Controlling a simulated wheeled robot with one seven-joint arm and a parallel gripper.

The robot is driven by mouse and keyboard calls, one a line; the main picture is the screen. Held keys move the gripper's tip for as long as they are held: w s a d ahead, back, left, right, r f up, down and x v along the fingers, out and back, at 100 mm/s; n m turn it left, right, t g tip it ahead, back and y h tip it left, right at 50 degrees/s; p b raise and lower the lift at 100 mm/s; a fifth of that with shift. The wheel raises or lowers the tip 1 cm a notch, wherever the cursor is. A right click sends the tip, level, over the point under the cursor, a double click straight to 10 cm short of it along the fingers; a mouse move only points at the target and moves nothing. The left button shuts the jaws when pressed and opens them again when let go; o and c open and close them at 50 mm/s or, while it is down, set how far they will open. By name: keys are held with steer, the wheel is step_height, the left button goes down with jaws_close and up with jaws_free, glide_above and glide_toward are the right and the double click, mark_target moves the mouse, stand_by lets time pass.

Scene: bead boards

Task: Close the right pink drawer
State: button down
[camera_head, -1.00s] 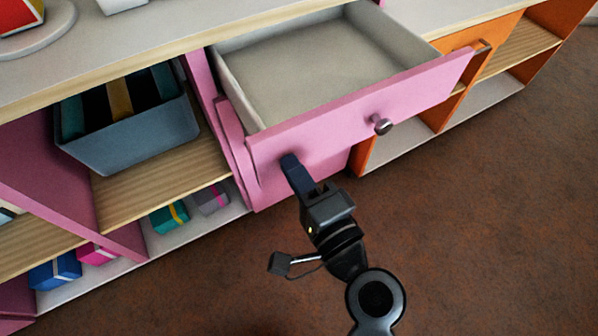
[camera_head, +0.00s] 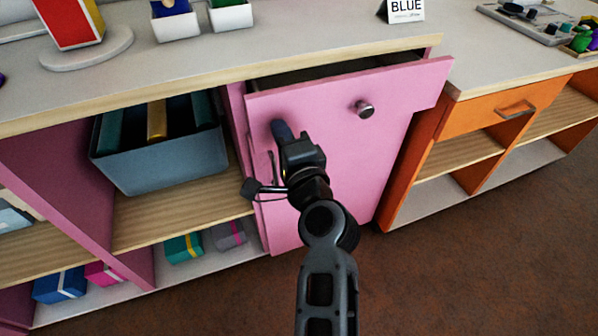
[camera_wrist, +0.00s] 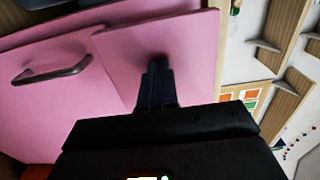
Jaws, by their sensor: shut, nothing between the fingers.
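The right pink drawer (camera_head: 330,100) sits under the grey-white counter in the head view, with a round metal knob (camera_head: 364,109) on its front. A narrow dark gap shows above its front, so it stands slightly open. My gripper (camera_head: 281,130) is shut and empty, with its tips at the left part of the drawer front, left of the knob. In the wrist view the fingertips (camera_wrist: 157,68) point at the pink drawer front (camera_wrist: 185,40) and appear to touch it or nearly so. The exact contact is hidden by the fingers.
A pink door (camera_wrist: 50,95) with a curved handle (camera_wrist: 52,70) lies below the drawer. A grey-blue bin (camera_head: 160,160) stands on the open shelf to the left. An orange cabinet (camera_head: 485,120) stands to the right. The brown floor (camera_head: 480,250) in front is clear.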

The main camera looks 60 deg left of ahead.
mark_target(271, 114)
steer(key=a+b, duration=0.1)
steer(key=a, duration=0.4)
steer(key=shift+w+a+f+b, duration=0.1)
steer(key=shift+w+a+b, duration=0.1)
steer(key=shift+a+b, duration=0.15)
steer(key=shift+a+r, duration=0.2)
steer(key=shift+r, duration=0.1)
